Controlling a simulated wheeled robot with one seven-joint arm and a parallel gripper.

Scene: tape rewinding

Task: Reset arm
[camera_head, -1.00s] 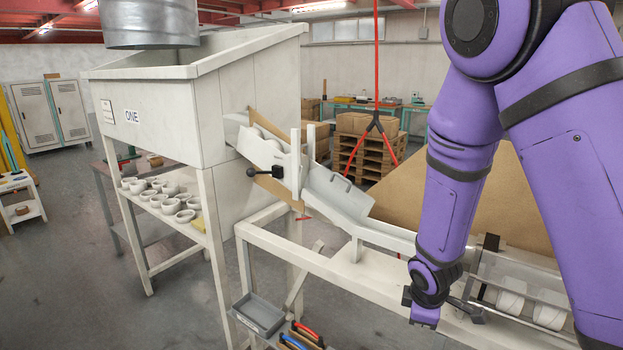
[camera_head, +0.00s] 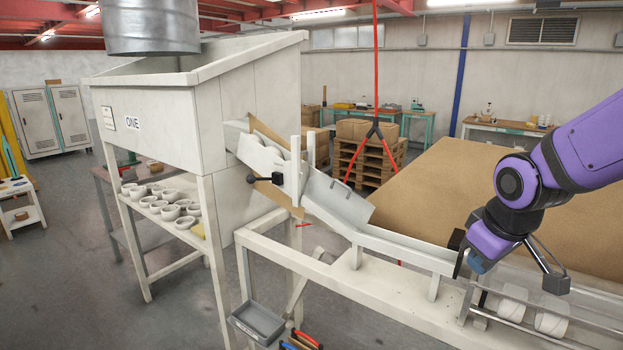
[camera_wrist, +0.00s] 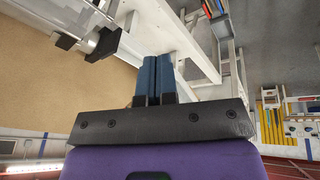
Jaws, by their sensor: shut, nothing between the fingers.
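My purple arm comes in from the right in the head view, folded back with its elbow low. My gripper (camera_head: 474,266) is at the right, above the rail section of the white frame where white tape rolls (camera_head: 512,302) lie. In the wrist view its two blue fingers (camera_wrist: 155,78) are pressed together with nothing between them. The rolls sit between metal rails, and my gripper touches none of them visibly. A white chute (camera_head: 345,205) slopes down from the hopper towards the rails.
A large white hopper (camera_head: 215,110) labelled ONE stands at left. Several white rolls (camera_head: 165,206) lie on the shelf under it. A black-knobbed lever (camera_head: 266,179) sticks out by the chute. A brown board (camera_head: 440,190) lies behind the frame. A grey tray (camera_head: 258,318) sits low in front.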

